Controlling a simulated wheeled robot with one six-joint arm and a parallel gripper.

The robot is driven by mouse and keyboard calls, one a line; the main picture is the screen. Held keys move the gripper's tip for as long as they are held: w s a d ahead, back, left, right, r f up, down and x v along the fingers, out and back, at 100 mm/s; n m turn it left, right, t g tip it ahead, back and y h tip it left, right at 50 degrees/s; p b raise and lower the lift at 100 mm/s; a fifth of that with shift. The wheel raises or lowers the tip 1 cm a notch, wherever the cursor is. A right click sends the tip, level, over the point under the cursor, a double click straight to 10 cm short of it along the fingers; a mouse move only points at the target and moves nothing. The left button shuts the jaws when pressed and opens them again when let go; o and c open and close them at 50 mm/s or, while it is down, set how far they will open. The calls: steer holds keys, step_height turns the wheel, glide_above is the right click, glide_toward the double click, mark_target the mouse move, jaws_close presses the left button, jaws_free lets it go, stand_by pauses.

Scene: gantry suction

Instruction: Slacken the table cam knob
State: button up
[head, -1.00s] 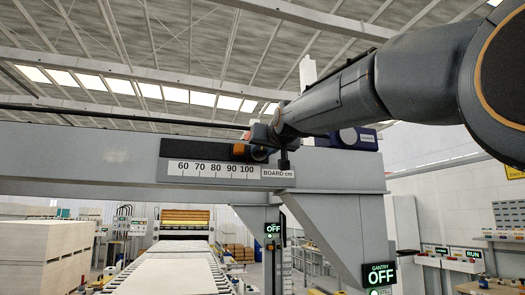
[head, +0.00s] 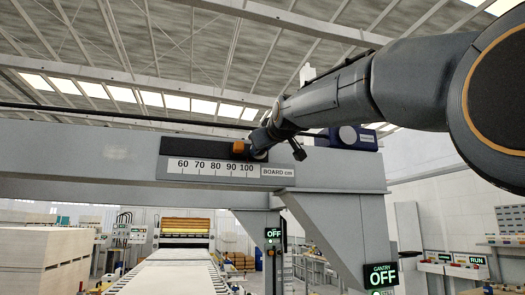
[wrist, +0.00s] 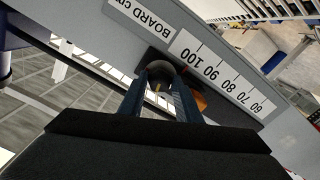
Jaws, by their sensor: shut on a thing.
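The cam knob (wrist: 160,72) is a dark round knob with a small yellow mark, seen in the wrist view beside the board cm scale (wrist: 215,72). My gripper (wrist: 158,88) is shut on it, one finger on each side, and hides part of it. In the head view my gripper (head: 261,151) reaches the gantry beam from the right, and the knob is mostly hidden behind it. An orange block (head: 239,148) sits just left of the gripper, above the 100 mark of the scale.
The grey gantry beam (head: 90,160) crosses the view, with a dark blue box (head: 358,139) on its right part. A lit sign (head: 380,276) reads GANTRY OFF. A conveyor (head: 167,270) runs underneath and a stack of boards (head: 45,248) stands at left.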

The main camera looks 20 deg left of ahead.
stand_by(0.3)
steer(key=o, duration=1.1)
steer(key=shift+c, duration=0.2)
steer(key=shift+s, duration=0.1)
steer(key=b+v, duration=0.4)
steer(key=v, duration=0.3)
steer(key=shift+s+d, duration=0.25)
